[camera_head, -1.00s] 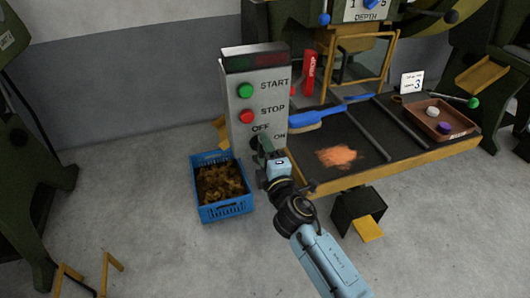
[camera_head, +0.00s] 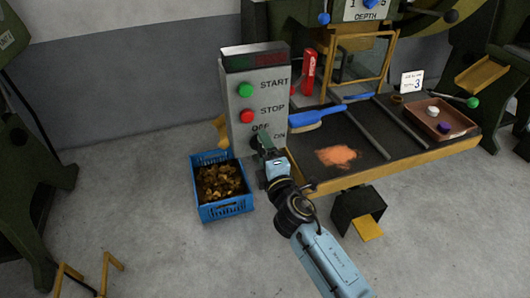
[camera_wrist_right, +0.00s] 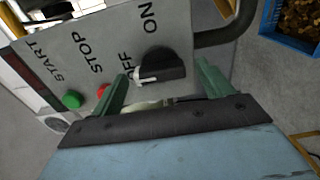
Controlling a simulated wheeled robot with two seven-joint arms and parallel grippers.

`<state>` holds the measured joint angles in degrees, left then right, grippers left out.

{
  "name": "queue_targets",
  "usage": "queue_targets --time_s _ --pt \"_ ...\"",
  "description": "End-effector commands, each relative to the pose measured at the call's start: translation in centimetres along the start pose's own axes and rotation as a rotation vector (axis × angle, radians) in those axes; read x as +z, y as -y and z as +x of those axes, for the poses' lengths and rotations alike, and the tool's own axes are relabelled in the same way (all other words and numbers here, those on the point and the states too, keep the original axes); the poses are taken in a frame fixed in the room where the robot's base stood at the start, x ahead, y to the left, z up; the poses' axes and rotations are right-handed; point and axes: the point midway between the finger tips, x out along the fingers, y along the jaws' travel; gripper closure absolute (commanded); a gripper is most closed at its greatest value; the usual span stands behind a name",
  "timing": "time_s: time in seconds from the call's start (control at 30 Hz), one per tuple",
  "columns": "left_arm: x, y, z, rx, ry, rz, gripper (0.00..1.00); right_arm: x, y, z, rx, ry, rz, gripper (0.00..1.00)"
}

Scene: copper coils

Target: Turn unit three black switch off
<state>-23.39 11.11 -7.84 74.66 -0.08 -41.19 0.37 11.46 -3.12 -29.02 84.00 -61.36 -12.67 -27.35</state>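The unit three control box (camera_head: 240,140) is grey, with a green START button (camera_head: 246,91), a red STOP button (camera_head: 247,117) and OFF and ON labels below. The black switch (camera_wrist_right: 162,66) shows in the right wrist view; the white mark on its left end lies beside the OFF label. My right gripper (camera_wrist_right: 161,76) is open, with one green finger to each side of the switch; contact cannot be told. In the head view my right gripper (camera_head: 264,143) is at the lower front of the box and mostly hides the switch. My left gripper is not in view.
A blue crate (camera_head: 226,210) of brass-coloured pieces stands on the floor below the box. To the right is a dark worktable (camera_head: 380,155) with a blue brush (camera_head: 304,121), a brown tray (camera_head: 455,115) and a card marked 3 (camera_head: 411,82). The floor in front is largely clear.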

Motion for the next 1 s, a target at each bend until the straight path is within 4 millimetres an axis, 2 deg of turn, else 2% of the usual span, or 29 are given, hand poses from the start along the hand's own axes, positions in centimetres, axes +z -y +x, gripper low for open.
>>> queue_targets --time_s 0.2,0.33,0.43,0.63,0.8,1.0 --pt "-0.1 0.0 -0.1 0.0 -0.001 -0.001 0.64 -0.1 0.0 -0.1 0.0 -0.001 0.002 0.21" --pt "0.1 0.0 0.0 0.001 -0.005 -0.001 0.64 0.0 0.0 -1.3 -0.001 -0.001 0.003 0.21" --pt "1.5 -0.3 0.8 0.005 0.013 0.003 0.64 0.0 0.0 -3.0 -0.002 -0.001 0.003 0.21" --pt "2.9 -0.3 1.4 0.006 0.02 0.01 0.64 0.0 0.0 -7.5 -0.003 -0.001 0.004 0.21" --pt "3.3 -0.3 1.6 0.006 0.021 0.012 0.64 -0.1 0.0 -10.7 -0.002 -0.001 0.002 0.21" --pt "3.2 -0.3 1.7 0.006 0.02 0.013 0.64 0.0 0.0 -12.8 -0.001 0.0 0.002 0.21"
